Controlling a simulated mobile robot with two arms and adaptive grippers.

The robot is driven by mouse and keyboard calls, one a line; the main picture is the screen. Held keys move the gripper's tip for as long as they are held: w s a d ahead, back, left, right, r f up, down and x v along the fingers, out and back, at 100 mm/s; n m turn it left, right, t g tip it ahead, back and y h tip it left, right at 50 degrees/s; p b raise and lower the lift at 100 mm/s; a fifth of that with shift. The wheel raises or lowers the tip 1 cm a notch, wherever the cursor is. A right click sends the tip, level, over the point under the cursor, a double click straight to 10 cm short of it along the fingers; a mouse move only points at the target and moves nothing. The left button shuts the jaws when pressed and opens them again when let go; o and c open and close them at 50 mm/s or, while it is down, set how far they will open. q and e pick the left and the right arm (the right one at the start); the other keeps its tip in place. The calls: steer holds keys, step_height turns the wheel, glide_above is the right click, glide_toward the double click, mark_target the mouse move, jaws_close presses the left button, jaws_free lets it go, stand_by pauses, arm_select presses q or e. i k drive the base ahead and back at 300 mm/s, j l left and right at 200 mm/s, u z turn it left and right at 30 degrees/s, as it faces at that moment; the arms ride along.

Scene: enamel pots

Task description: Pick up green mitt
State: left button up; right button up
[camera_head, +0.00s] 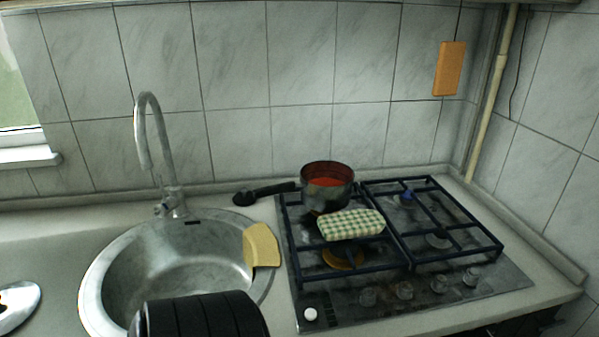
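The green mitt (350,225) is a green-and-white checked pad. It lies on the front left part of the stove's dark grate, just in front of the pot. A dark pot (327,190) with a red inside and a black handle pointing left stands behind it on the back left burner. Nothing is on top of the mitt. Neither gripper can be made out in the head view.
The stove (420,290) has knobs along its front. A round metal sink (170,265) with a tall tap (150,140) is to the left. A yellow cloth-like piece (261,246) hangs on its right rim. An orange board (449,69) is on the wall.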

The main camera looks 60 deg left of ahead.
mark_target(346, 225)
steer(key=u, duration=1.7)
